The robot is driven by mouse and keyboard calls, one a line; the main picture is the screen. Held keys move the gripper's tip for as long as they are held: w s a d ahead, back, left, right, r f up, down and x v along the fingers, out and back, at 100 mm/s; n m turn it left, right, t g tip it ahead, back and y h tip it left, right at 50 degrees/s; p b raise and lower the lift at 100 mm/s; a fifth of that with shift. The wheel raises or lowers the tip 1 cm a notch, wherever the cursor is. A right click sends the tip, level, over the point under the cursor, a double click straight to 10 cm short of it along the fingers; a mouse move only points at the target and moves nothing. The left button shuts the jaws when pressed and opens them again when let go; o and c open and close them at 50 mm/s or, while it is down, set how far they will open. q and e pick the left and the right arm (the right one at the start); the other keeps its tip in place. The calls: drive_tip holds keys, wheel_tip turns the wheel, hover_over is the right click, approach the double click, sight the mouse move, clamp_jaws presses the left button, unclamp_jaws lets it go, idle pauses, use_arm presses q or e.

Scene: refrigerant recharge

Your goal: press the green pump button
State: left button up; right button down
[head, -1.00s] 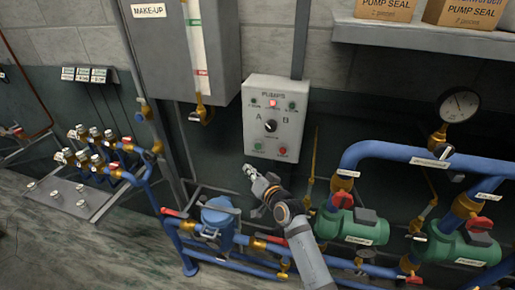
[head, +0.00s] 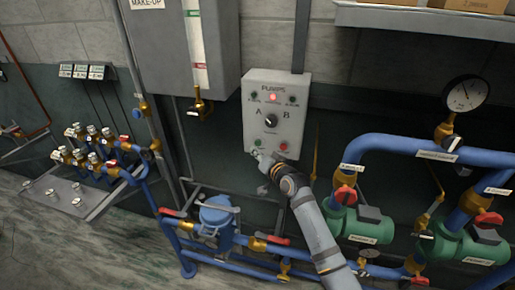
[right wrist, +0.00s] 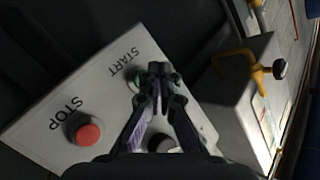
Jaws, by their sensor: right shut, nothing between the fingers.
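The grey pump panel (head: 275,83) hangs on the wall in the middle of the head view. Its green button (head: 257,142) is at the lower left, and in the right wrist view the green START button (right wrist: 132,78) shows only in part behind my fingers. My right gripper (head: 259,155) is shut and empty, its tips just below the green button in the head view. In the right wrist view the shut fingertips (right wrist: 158,70) overlap the button's edge; I cannot tell whether they touch it. My left gripper is not in view.
A red STOP button (right wrist: 88,134) is beside the green one, and a black A/B selector knob (head: 270,120) is above them. A red lamp (head: 272,97) glows on the panel. A brass tap (head: 198,106) is to the left; blue pipes (head: 420,150) and green pumps (head: 360,228) are to the right.

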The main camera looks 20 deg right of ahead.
drive_tip(key=shift+w+d, duration=0.3)
drive_tip(key=shift+w, duration=0.1)
drive_tip(key=shift+w, duration=0.1)
idle(1.2)
drive_tip(key=shift+w+d, duration=0.25)
drive_tip(key=shift+w+d+r+b, duration=0.1)
drive_tip(key=shift+w+d+b, duration=0.15)
drive_tip(key=shift+w+b, duration=0.25)
idle(0.6)
drive_tip(key=shift+s, duration=0.15)
drive_tip(key=shift+s+a+p, duration=0.55)
drive_tip(key=shift+s+p, duration=0.1)
drive_tip(key=shift+s, duration=0.1)
